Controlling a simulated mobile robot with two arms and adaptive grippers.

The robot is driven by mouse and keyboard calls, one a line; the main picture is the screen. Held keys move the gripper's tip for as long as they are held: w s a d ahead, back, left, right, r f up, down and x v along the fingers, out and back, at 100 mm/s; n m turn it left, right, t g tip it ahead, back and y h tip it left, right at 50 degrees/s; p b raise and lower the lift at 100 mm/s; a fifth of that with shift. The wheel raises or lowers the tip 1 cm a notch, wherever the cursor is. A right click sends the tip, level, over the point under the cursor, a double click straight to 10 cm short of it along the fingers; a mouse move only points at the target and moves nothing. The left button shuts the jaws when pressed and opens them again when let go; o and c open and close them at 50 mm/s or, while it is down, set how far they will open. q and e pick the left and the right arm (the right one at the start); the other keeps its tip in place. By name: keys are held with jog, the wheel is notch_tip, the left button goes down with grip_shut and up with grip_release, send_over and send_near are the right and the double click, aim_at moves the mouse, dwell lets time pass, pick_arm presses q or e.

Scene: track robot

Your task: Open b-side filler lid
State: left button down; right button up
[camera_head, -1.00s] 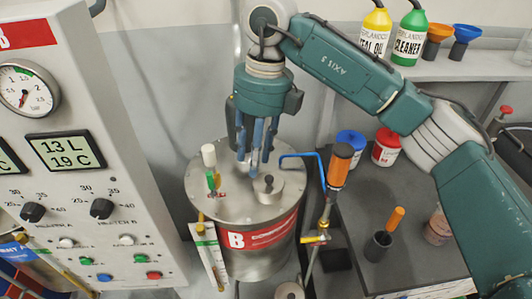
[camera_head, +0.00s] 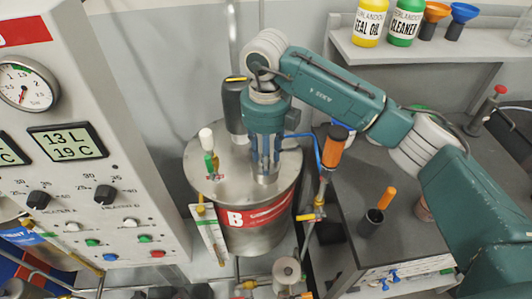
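The B-side tank (camera_head: 222,176) is a steel drum with a red B label, and it stands in the middle of the head view. Its filler lid, a small round steel lid with a knob, sits at the front right of the tank top and is now mostly hidden behind my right gripper. My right gripper (camera_head: 266,174) points down from above, with its blue-grey fingers at the lid's place. The fingers look close together, but I cannot tell whether they grip the knob. My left gripper is out of view.
A white-handled valve (camera_head: 206,140) stands on the tank top, left of the gripper. An orange-handled tool (camera_head: 333,147) and a blue bent pipe are close on the right. The control panel (camera_head: 70,130) fills the left. A dark bench (camera_head: 400,245) is at right.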

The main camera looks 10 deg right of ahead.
jog(key=shift+w+f, duration=0.15)
jog(key=shift+c, duration=0.6)
grip_shut()
jog(key=shift+w+r+g, duration=0.45)
jog(key=shift+w+g, duration=0.05)
jog(key=shift+g, duration=0.55)
jog(key=shift+w+r+g, duration=0.4)
jog(key=shift+w+g, duration=0.05)
jog(key=shift+g, duration=0.6)
